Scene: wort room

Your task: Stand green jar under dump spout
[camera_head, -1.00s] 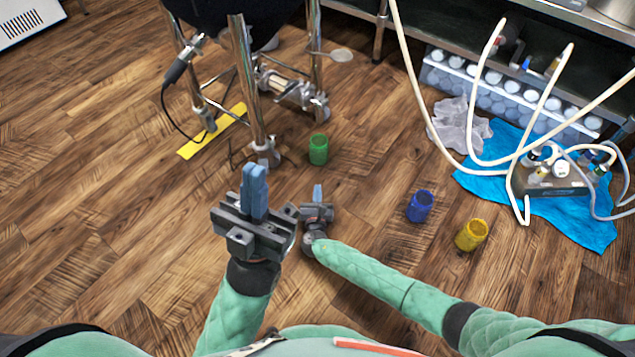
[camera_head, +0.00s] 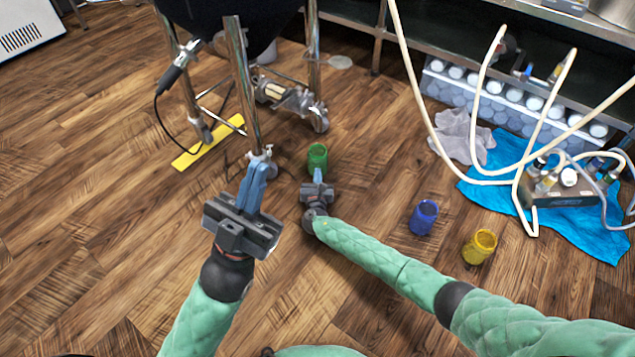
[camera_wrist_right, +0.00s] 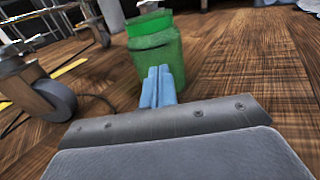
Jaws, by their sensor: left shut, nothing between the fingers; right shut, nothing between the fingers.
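The green jar (camera_head: 317,157) stands upright on the wooden floor, right of the kettle stand's front leg. My right gripper (camera_head: 318,176) is shut and empty, its blue fingertips just in front of the jar. In the right wrist view the jar (camera_wrist_right: 155,48) rises directly beyond the shut fingertips (camera_wrist_right: 157,75); I cannot tell whether they touch it. My left gripper (camera_head: 253,180) is shut and empty, held above the floor near the stand's front leg. The metal valve fitting (camera_head: 290,98) under the dark kettle, probably the dump spout, is behind and left of the jar.
A blue jar (camera_head: 423,217) and a yellow jar (camera_head: 479,246) stand on the floor to the right. A blue cloth (camera_head: 590,226) holds a pump with pale hoses. The stand's metal legs (camera_head: 243,90) and a yellow strip (camera_head: 208,142) are at left.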

